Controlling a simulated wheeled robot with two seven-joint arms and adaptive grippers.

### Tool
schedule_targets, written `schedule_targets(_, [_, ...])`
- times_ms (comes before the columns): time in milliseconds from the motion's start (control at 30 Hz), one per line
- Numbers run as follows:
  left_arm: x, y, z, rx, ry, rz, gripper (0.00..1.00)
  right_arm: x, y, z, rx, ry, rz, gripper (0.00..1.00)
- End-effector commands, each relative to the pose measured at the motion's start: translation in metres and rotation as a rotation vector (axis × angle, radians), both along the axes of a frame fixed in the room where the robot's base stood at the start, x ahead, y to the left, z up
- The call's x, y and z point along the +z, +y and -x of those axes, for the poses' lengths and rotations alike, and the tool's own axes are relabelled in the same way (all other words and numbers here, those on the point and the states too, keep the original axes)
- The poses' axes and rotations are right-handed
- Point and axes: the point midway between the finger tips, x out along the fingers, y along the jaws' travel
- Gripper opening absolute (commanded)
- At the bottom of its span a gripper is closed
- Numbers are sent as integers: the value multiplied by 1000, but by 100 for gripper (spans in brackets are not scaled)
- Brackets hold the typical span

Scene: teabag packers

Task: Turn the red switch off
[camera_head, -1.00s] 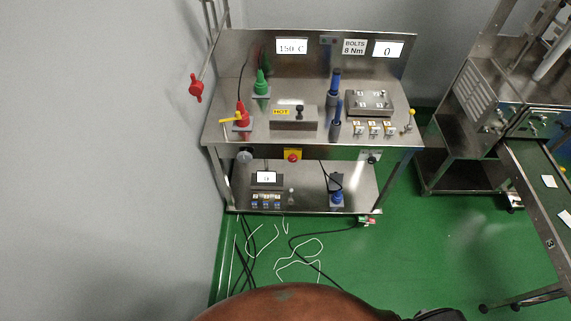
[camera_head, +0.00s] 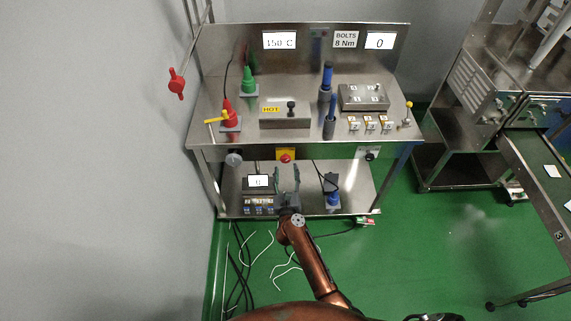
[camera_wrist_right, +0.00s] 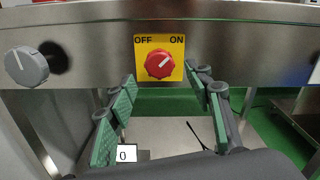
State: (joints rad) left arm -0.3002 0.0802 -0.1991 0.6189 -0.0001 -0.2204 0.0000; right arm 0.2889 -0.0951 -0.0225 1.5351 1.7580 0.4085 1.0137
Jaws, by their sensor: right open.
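The red switch (camera_head: 285,156) is a round knob on a yellow plate on the front edge of the steel bench. In the right wrist view the red knob (camera_wrist_right: 160,65) shows its white mark pointing up and right, toward ON. OFF is printed at the plate's upper left. My right gripper (camera_head: 286,172) is open and empty, just below the switch in the head view. In the right wrist view its green-padded fingers (camera_wrist_right: 162,84) stand apart on either side of and below the knob, not touching it. My left gripper is out of view.
A grey knob (camera_wrist_right: 26,66) sits left of the switch, and another knob (camera_head: 369,154) sits right. The lower shelf (camera_head: 355,185) holds a small display (camera_head: 258,181) and a blue-based device (camera_head: 332,198). A red valve handle (camera_head: 177,83) is at the wall. Cables lie on the green floor.

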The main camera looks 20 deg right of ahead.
Motion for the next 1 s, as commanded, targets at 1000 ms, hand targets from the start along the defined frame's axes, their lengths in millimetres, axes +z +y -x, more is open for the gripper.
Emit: schedule_targets(1000, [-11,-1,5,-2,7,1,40,-1,-13,-44,1,3,4,23])
